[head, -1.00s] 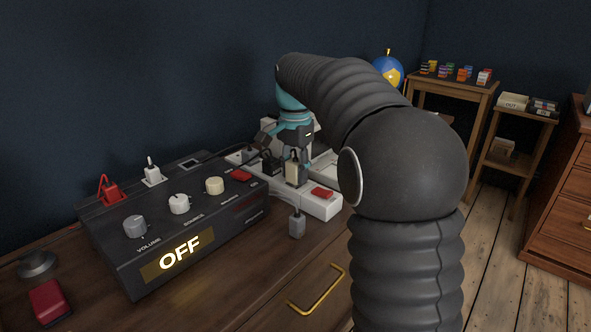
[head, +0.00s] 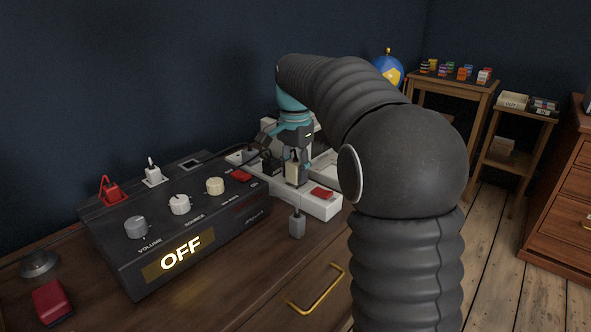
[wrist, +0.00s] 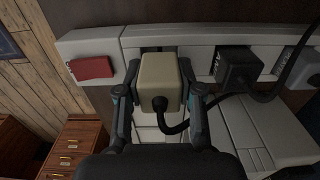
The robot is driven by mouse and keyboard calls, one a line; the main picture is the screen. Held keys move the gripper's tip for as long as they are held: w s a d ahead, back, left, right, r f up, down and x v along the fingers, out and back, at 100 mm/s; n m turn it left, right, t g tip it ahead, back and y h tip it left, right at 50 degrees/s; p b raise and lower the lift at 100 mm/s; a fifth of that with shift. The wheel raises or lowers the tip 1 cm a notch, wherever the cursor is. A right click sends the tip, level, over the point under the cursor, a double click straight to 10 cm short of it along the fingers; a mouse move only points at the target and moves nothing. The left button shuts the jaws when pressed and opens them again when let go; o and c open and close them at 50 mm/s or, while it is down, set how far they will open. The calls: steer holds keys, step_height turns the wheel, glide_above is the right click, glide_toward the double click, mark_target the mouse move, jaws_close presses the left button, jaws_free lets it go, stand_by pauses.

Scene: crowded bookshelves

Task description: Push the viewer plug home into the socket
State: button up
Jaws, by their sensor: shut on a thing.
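The beige viewer plug (wrist: 160,85) is between the two fingers of my gripper (wrist: 159,72) in the wrist view, with a black cord leaving its near face. My gripper (head: 292,168) is shut on it. In the head view the plug (head: 292,172) is mostly hidden by the fingers. It is over the white power strip (head: 325,207), in line with a socket (wrist: 157,48) whose dark upper edge shows behind it. The plug's prongs and lower face are hidden, so I cannot tell whether it is fully seated.
A black plug (wrist: 238,66) sits in the neighbouring socket, with its cord curving close to my right finger. A red switch (wrist: 91,68) is at the strip's end. A dark control box (head: 190,225) reading OFF stands left. A grey plug (head: 297,224) hangs in front.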

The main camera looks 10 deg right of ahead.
mark_target(295, 158)
steer(key=shift+f+b, duration=0.35)
steer(key=shift+f, duration=0.25)
steer(key=o, duration=1.2)
steer(key=shift+o, duration=0.2)
step_height(295, 158, up, 11)
steer(key=shift+r, duration=0.5)
